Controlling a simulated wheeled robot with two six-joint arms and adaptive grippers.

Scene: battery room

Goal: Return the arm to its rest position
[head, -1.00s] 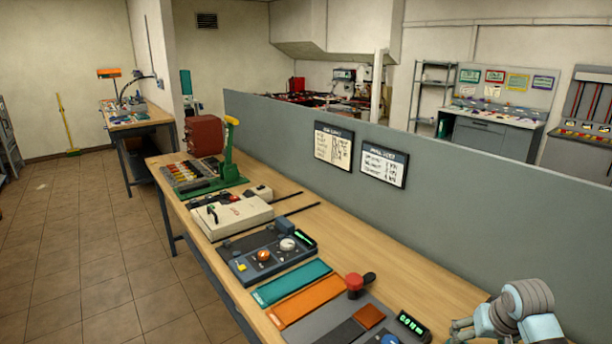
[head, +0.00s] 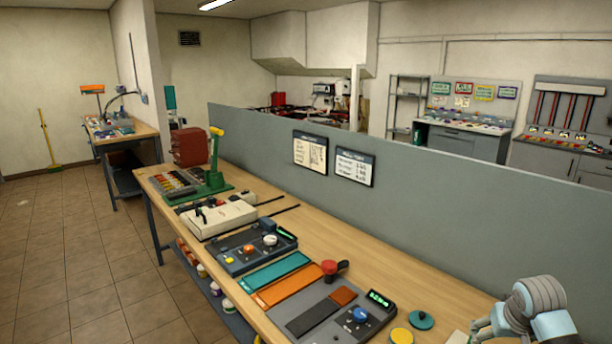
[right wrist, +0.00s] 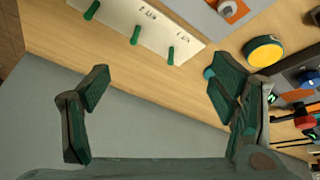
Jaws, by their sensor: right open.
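My right arm (head: 532,308) shows at the bottom right of the head view, beside the grey partition and over the near end of the bench. In the right wrist view my right gripper (right wrist: 162,88) is open, with its two dark green fingers wide apart and nothing between them. The gap shows bare wood bench and grey partition surface. My left arm and gripper are in neither current view.
The wooden bench (head: 425,292) carries a dark panel with a red knob (head: 335,268), a yellow disc (head: 401,336), a teal disc (head: 421,320) and a cream box (head: 220,216). A grey partition (head: 450,210) runs behind it. A white strip with green pegs (right wrist: 140,30) lies near the gripper.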

